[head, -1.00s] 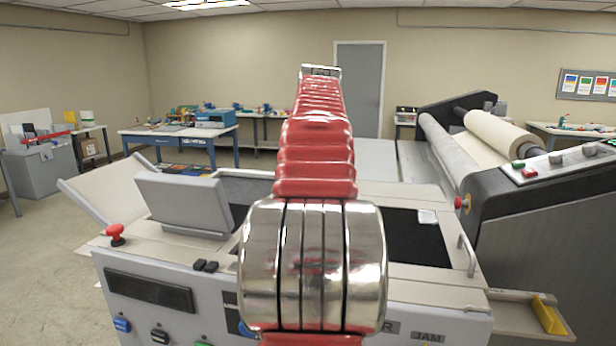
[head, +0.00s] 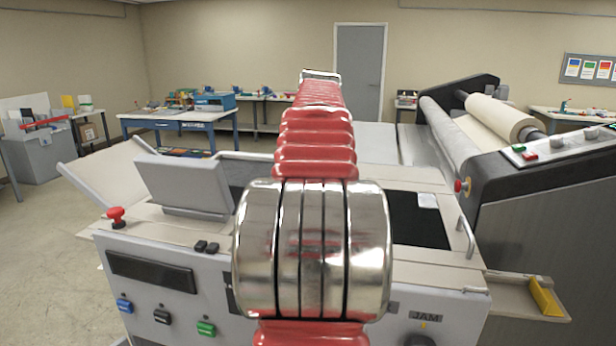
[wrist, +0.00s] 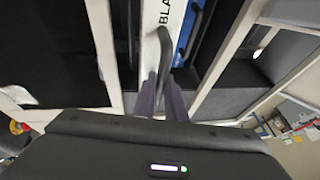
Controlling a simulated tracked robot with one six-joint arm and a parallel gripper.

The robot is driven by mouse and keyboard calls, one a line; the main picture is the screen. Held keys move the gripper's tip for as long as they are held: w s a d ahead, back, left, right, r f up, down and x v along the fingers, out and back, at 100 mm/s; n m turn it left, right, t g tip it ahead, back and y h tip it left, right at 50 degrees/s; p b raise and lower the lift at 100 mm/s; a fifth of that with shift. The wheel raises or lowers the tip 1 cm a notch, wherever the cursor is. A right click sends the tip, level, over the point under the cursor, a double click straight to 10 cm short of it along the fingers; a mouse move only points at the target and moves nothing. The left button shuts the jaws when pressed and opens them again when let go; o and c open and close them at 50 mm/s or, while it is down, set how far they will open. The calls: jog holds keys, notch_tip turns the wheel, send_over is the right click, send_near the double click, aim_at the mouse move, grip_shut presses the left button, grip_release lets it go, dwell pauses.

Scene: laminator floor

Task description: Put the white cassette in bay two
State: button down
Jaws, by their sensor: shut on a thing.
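In the wrist view my gripper (wrist: 172,108) has its two purple fingers close together, shut around a grey loop handle (wrist: 160,58). The handle stands in front of a narrow white piece (wrist: 151,30), which looks like the white cassette. Dark letters beginning "BLA" show beside it. A blue piece (wrist: 186,38) with a dark handle lies just to its right. In the head view my own arm hides the gripper and the cassette. I cannot tell which bay is bay two.
The laminator's grey front (head: 170,285) fills the near foreground. A red knob (head: 116,217) and a tilted grey screen (head: 185,184) stand on its left top. A large roller (head: 500,115) is at right. A tray (head: 515,292) with a yellow piece sticks out at right. Floor (head: 45,255) at left is clear.

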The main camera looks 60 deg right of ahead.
jog(key=shift+f, duration=6.95)
jog(key=c, duration=1.8)
grip_release()
jog(key=shift+f, duration=0.1)
jog(key=shift+o, duration=0.3)
jog(key=shift+a, duration=0.1)
jog(key=shift+s+f, duration=0.1)
jog(key=shift+f, duration=0.05)
jog(key=v, duration=1.4)
jog(key=shift+r, duration=0.3)
